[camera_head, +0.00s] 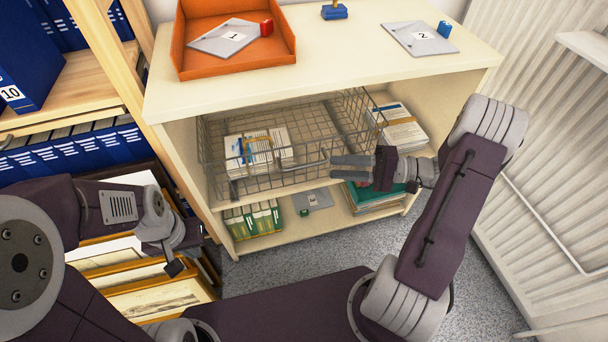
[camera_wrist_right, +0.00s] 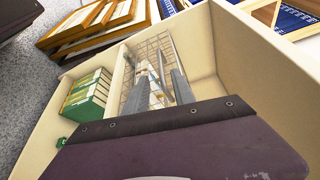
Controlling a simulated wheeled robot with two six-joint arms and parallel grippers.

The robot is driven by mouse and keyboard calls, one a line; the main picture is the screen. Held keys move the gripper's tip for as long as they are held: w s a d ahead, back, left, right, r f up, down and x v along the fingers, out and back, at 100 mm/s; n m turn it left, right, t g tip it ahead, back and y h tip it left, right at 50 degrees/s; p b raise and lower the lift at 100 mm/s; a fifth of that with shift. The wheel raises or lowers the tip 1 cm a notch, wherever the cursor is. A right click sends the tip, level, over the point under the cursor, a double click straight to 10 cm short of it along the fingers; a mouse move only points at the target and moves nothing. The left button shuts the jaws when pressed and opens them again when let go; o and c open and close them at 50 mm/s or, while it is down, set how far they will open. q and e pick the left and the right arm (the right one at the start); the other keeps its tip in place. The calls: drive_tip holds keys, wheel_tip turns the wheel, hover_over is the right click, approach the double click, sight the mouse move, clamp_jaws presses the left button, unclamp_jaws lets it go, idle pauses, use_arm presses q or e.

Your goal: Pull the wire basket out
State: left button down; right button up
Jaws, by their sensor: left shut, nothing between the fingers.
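The grey wire basket (camera_head: 302,113) sits in the upper compartment of the cream shelf unit, with a stack of papers (camera_head: 262,147) inside at the left. The basket also shows in the right wrist view (camera_wrist_right: 135,92) beyond my fingers. My right gripper (camera_head: 333,167) is at the basket's front right. Its two fingers are parallel with a gap between them, and I see nothing clearly held. In the right wrist view the fingers (camera_wrist_right: 163,72) point toward the basket's front. My left gripper (camera_head: 174,266) is shut and empty, low at the left, away from the basket.
The cream shelf unit's top (camera_head: 340,50) holds an orange tray (camera_head: 235,60) and a clipboard (camera_head: 420,38). Papers (camera_head: 400,130) lie right of the basket; green books (camera_head: 253,221) stand below. Framed prints (camera_head: 155,300) lean at the left.

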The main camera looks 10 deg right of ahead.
sight(305, 167)
drive_tip(key=b+x, duration=0.4)
drive_tip(key=x, duration=0.4)
drive_tip(key=shift+a, duration=0.2)
drive_tip(key=shift+w+a, duration=0.15)
drive_tip(key=shift+a, duration=0.25)
drive_tip(key=shift+r, duration=0.1)
clamp_jaws()
idle(0.6)
